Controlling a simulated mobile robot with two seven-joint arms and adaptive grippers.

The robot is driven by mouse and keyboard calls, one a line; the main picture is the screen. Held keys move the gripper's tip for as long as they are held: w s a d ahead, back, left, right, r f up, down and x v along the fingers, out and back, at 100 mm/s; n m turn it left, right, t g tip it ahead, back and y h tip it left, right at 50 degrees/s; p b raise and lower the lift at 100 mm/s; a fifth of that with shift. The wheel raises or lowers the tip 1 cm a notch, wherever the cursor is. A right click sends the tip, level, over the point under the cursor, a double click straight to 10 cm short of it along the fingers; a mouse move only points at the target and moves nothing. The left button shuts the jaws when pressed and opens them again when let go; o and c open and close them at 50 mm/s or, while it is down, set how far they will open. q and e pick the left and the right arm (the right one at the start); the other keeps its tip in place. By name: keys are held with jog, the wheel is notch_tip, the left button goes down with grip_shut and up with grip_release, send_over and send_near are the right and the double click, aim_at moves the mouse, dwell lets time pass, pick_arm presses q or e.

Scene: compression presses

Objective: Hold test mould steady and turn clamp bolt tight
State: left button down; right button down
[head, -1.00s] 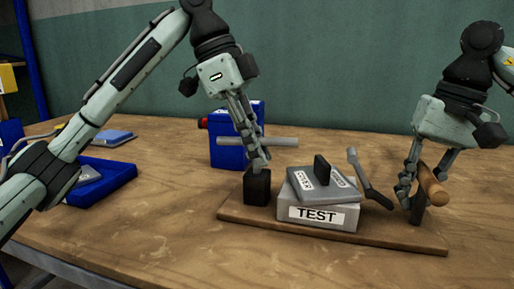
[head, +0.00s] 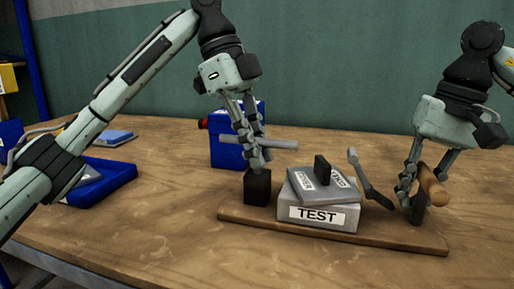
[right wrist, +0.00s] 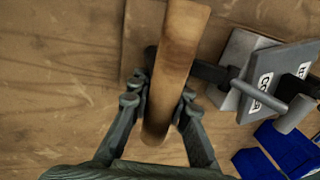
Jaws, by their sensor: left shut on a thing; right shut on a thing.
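The grey test mould (head: 340,218), labelled TEST, sits on a brown wooden base board (head: 390,240). Its grey lid (head: 315,190) lies askew on top, with a black upright tab. My left gripper (head: 258,164) is shut at the top of a black block (head: 257,188) at the mould's left end; the exact contact is hard to see. My right gripper (head: 412,190) is shut on the wooden handle (head: 434,187) of the clamp bolt, right of the mould. In the right wrist view the handle (right wrist: 172,70) lies between the fingers (right wrist: 160,92), and a dark shaft (right wrist: 208,72) runs toward the mould.
A blue box (head: 226,148) stands behind my left gripper, with a grey horizontal bar (head: 283,143) in front. A blue tray (head: 108,182) lies at the left. The table front is clear.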

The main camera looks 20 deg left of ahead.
pick_arm(q)
jog(key=c, duration=1.5)
grip_release()
jog(key=v, duration=1.2)
pick_arm(e)
jog(key=c, duration=1.3)
grip_release()
jog(key=shift+c, duration=0.2)
jog(key=shift+r, duration=0.1)
